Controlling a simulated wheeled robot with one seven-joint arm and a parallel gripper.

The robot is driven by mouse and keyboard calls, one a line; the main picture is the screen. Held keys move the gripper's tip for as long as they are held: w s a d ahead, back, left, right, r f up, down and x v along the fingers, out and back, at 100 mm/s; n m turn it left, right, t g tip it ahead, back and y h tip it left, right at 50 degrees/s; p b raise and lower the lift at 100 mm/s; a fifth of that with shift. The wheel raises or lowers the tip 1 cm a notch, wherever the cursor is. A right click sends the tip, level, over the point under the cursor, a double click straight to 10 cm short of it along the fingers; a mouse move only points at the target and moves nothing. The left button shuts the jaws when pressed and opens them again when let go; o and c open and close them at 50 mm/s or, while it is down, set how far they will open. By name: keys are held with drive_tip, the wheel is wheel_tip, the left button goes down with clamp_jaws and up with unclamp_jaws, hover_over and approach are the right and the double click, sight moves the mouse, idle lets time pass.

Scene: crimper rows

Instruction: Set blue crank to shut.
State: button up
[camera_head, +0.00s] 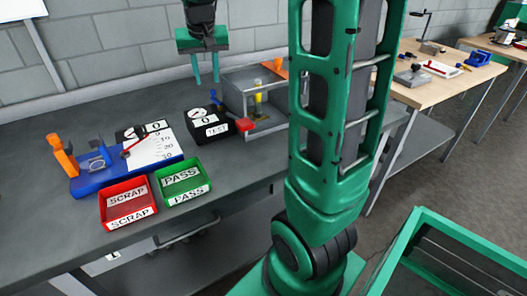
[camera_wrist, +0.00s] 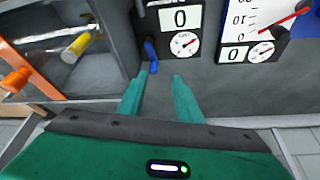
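The blue crank (camera_head: 214,97) is a small blue handle at the back of a black box (camera_head: 207,131) with a 0 display and a TEST label. In the wrist view the blue crank (camera_wrist: 150,51) stands beside the box's dial, just beyond my left fingertip. I cannot tell its setting. My gripper (camera_head: 205,80) points down above and behind the box in the head view. In the wrist view my gripper (camera_wrist: 161,75) has its two teal fingers apart with nothing between them. It does not appear to touch the crank.
A grey open-fronted enclosure (camera_head: 236,84) with a yellow cylinder (camera_head: 259,92) stands right of the box; a red block (camera_head: 246,124) is at its front. A blue-based tester (camera_head: 95,181) is at left. Red SCRAP (camera_head: 128,222) and green PASS (camera_head: 187,199) trays lie in front.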

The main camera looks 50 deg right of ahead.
drive_tip(key=d+v, duration=0.1)
drive_tip(key=v, duration=0.4)
drive_tip(key=s+a+f+n+y, duration=0.2)
drive_tip(key=s+a+f+n, duration=0.3)
drive_tip(key=s+a+f, duration=0.8)
drive_tip(key=s+d+m+g, duration=0.1)
drive_tip(key=s+d, duration=0.1)
drive_tip(key=s, duration=0.2)
drive_tip(key=s+d+f+m, duration=0.1)
drive_tip(key=s+d, duration=0.2)
drive_tip(key=s, duration=0.1)
drive_tip(key=s+d+f+m+g, duration=0.1)
drive_tip(key=s+d, duration=0.1)
drive_tip(key=s, duration=0.3)
drive_tip(key=shift+d+g, duration=0.3)
drive_tip(key=shift+s+d, duration=0.3)
drive_tip(key=shift+s, duration=0.45)
